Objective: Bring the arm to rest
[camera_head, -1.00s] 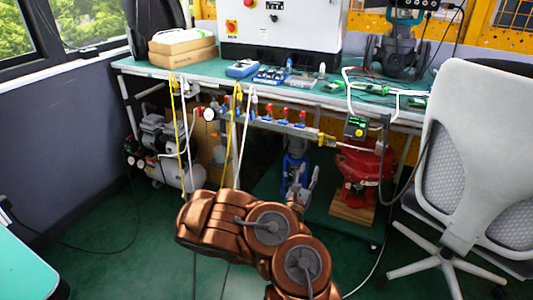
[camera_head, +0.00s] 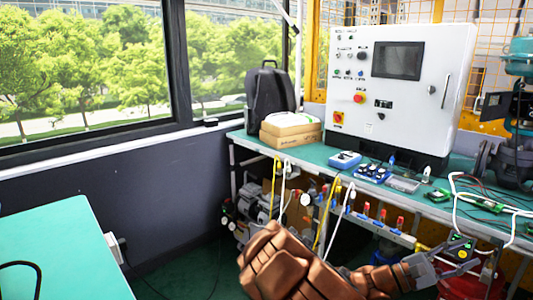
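My copper-coloured arm (camera_head: 290,265) reaches from the bottom of the head view toward the right, below the front edge of the workbench. My gripper (camera_head: 472,257) is at its grey end, small in the picture, with its fingers pointing right and seemingly spread apart. I see nothing held between them. The small dark positioner box with a lit display (camera_head: 460,247) shows right by the fingers in the picture. I cannot tell whether they touch.
The green workbench (camera_head: 400,200) carries a white control cabinet (camera_head: 400,90), cardboard boxes (camera_head: 290,132) and small devices. Pipes with red and blue valves (camera_head: 372,222) run below its front edge. Another green table (camera_head: 60,245) stands at the left. Floor shows between them.

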